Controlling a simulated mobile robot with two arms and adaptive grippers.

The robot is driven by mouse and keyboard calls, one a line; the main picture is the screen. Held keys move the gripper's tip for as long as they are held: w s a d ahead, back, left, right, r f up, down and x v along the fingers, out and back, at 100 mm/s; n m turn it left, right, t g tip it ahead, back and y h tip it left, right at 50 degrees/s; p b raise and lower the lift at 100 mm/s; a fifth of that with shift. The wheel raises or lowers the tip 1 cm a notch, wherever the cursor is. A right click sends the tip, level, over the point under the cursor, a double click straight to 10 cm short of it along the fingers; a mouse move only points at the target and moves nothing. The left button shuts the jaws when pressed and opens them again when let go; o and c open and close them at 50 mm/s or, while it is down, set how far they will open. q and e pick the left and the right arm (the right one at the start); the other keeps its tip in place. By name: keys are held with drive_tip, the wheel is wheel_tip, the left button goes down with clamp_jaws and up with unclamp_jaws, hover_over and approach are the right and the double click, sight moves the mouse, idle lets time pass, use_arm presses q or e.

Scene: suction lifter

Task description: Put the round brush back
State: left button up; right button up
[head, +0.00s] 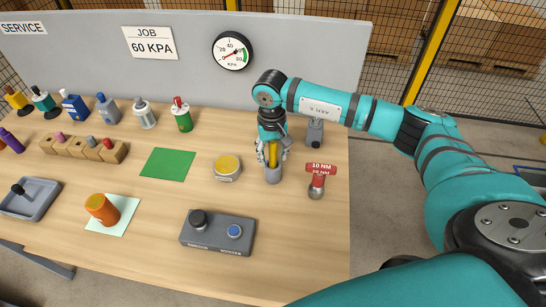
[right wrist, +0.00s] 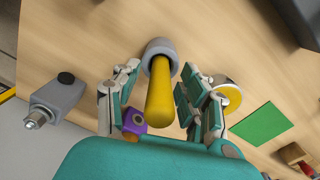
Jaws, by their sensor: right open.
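A yellow handle (right wrist: 160,95), which I take to be the round brush, stands in a small grey cup (head: 273,175) at the right of the bench. Its lower end is hidden inside the cup (right wrist: 159,50), so I cannot see bristles. My right gripper (head: 272,152) points down just above the cup. Its fingers (right wrist: 160,100) are open on either side of the handle, with gaps visible in the right wrist view. In the head view the gripper partly covers the handle. My left gripper is not in view.
Right of the cup stands a red-labelled tool (head: 317,184), with a grey device (head: 315,132) behind it. Left are a yellow-topped round tin (head: 227,167) and a green mat (head: 167,164). A grey control box (head: 217,233) sits in front. Several bottles and a wooden block (head: 83,148) stand farther left.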

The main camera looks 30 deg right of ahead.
wheel_tip(320, 180, up, 11)
drive_tip(key=shift+a+f+b, duration=0.1)
drive_tip(key=shift+f+b, duration=0.1)
drive_tip(key=shift+b, duration=1.05)
drive_tip(key=shift+f, duration=0.1)
idle(0.7)
